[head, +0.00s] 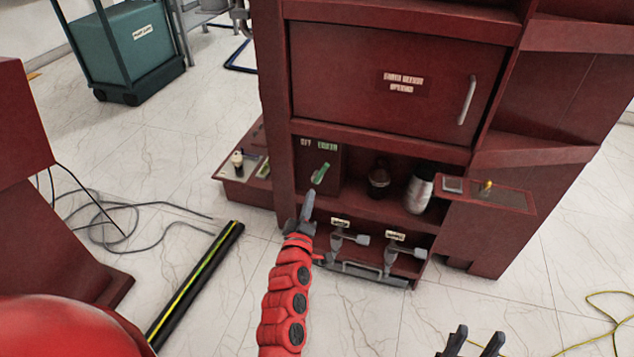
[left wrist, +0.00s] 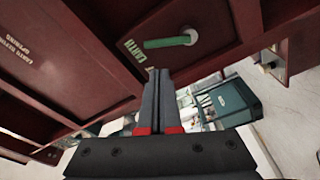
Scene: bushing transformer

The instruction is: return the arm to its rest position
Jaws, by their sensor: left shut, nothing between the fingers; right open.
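My left gripper (head: 308,203) is at the end of the red arm, in front of the dark red cabinet (head: 390,70). Its fingers are shut with nothing between them. In the left wrist view its fingers (left wrist: 156,85) are together, just below a green handle (left wrist: 170,42) on a panel marked EARTH. The green handle (head: 320,173) sits above the gripper in the head view, with a visible gap. My right gripper (head: 475,343) is open and empty at the bottom edge of the head view. The rest of its arm is out of frame.
Grey levers (head: 390,250) stand low on the cabinet, right of my left gripper. A dark and a white container (head: 419,188) sit in the open shelf. A side shelf (head: 490,195) juts out right. A black and yellow bar (head: 195,285) and cables lie on the floor at left.

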